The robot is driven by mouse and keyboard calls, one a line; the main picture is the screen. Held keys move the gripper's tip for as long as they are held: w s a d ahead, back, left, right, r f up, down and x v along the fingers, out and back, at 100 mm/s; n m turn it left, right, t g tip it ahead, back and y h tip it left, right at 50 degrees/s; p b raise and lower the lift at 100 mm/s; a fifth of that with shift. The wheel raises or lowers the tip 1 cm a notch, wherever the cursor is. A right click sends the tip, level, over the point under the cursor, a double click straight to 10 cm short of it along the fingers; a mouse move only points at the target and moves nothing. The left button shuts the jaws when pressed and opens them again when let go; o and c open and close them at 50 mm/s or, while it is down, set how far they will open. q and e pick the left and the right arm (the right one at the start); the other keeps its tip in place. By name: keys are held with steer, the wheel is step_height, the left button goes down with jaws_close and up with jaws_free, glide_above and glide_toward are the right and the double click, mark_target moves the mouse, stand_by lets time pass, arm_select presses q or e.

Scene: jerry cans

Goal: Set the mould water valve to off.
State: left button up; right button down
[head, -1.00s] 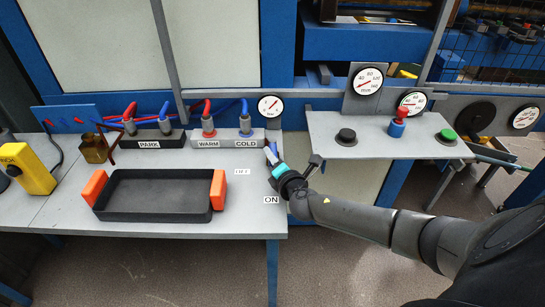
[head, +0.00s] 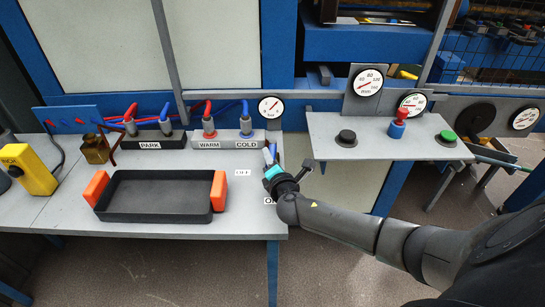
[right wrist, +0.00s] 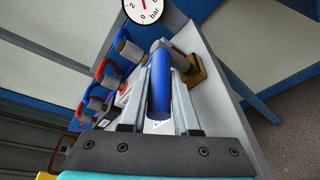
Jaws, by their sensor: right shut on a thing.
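The mould water valve's blue lever (right wrist: 160,85) stands between the two fingers of my right gripper (right wrist: 160,100) in the right wrist view, and the gripper is shut on it. The valve's brass body (right wrist: 190,65) shows just beyond the fingers. In the head view my right gripper (head: 269,157) is over the bench's right edge and hides most of the valve. The OFF label (head: 243,172) lies left of the gripper. The ON label (head: 269,201) lies nearer the front, partly covered by my wrist. My left gripper is not in view.
Hose blocks marked PARK (head: 150,145), WARM (head: 209,145) and COLD (head: 246,144) line the back, below a bar gauge (head: 271,107). A black tray (head: 155,215) with orange handles is left of the gripper. A button panel (head: 380,145) stands to the right.

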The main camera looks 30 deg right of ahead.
steer(key=shift+w+a+m+g+h, duration=0.15)
steer(key=shift+a+m+g+h, duration=0.1)
steer(key=shift+m+h, duration=0.2)
steer(key=shift+w+a+m+g+h, duration=0.15)
steer(key=shift+m+g+h, duration=0.1)
steer(key=shift+m+h, duration=0.15)
steer(key=shift+w+a+f+m+g+h+b, duration=0.15)
steer(key=shift+m+g+h+b, duration=0.15)
steer(key=shift+h, duration=0.2)
steer(key=shift+w+a+m+g+h+b, duration=0.1)
steer(key=shift+w+m+g+h, duration=0.1)
steer(key=shift+m+h, duration=0.2)
steer(key=shift+w+a+m+g+h+b, duration=0.1)
steer(key=shift+w+m+g+h+b, duration=0.1)
steer(key=shift+m+g+h+b, duration=0.3)
steer(key=shift+w+a+m+g+h+b, duration=0.1)
steer(key=shift+w+m+g+h+b, duration=0.15)
steer(key=shift+m+h, duration=0.25)
steer(key=shift+w+m+g+h+b, duration=0.1)
steer(key=shift+m+g+h+b, duration=0.45)
steer(key=shift+g+h, duration=0.15)
steer(key=c, duration=0.7)
jaws_free()
steer(key=shift+w, duration=0.1)
steer(key=shift+o, duration=0.2)
steer(key=p+v, duration=0.3)
steer(key=v, duration=1.2)
steer(key=shift+a, duration=0.15)
